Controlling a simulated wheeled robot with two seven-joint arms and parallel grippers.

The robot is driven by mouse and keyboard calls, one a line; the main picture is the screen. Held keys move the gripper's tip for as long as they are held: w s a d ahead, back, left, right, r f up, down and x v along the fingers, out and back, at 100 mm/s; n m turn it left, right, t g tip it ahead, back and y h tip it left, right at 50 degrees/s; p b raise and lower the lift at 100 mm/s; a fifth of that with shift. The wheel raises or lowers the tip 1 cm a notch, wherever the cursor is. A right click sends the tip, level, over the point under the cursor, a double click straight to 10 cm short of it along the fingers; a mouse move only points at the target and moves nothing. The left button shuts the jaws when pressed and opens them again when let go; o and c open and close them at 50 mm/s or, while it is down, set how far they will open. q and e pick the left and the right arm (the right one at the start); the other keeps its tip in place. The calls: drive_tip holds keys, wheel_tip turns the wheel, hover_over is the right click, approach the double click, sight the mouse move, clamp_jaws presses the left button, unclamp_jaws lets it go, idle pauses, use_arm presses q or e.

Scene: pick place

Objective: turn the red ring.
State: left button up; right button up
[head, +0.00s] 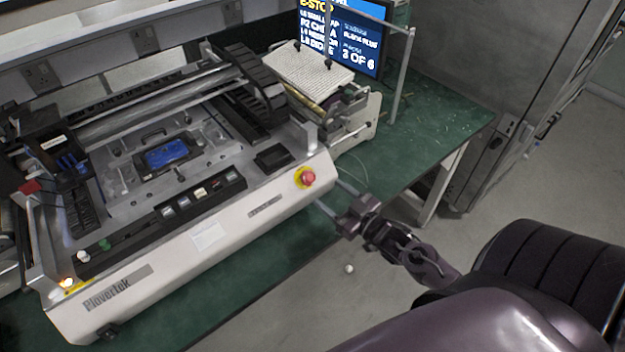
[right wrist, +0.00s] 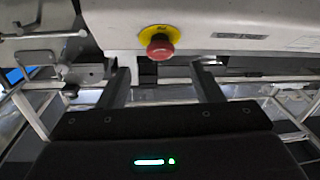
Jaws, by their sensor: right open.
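The red ring is the red knob of an emergency-stop button (head: 307,176) on a yellow collar, at the right end of the white machine's front panel. It also shows in the right wrist view (right wrist: 160,48), top middle, just beyond the fingers. My right gripper (head: 328,194) is open, its two fingers pointing at the button from the lower right with a small gap. In the right wrist view the open fingers (right wrist: 164,78) stand either side of the button's line, with nothing between them. My left gripper is not in view.
The white machine (head: 230,226) stands on a green bench (head: 425,130). A screen (head: 365,40) showing "E-STOP" text stands behind it. A feeder unit with a white pad (head: 308,75) is at the machine's back right. A grey cabinet (head: 500,60) is farther right.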

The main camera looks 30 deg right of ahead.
sight(310, 181)
drive_tip(key=w, duration=0.3)
drive_tip(key=w+a+p, duration=0.1)
drive_tip(key=w, duration=0.3)
drive_tip(key=shift+a, duration=0.2)
drive_tip(key=c, duration=1)
drive_tip(key=m+h+p, duration=0.1)
drive_tip(key=m, duration=0.1)
drive_tip(key=m+h+p, duration=0.1)
drive_tip(key=m+h, duration=0.1)
drive_tip(key=shift+a+r, duration=0.15)
drive_tip(key=shift+a, duration=0.05)
drive_tip(key=m+h+p, duration=0.1)
drive_tip(key=m, duration=0.1)
drive_tip(key=m+h+p, duration=0.1)
drive_tip(key=m+h, duration=0.1)
drive_tip(key=m, duration=0.1)
drive_tip(key=shift+a+g+h, duration=0.15)
drive_tip(key=shift+g+h, duration=0.15)
drive_tip(key=shift+m+g+h+p, duration=0.35)
drive_tip(key=shift+m+h, duration=0.35)
drive_tip(key=shift+m, duration=0.5)
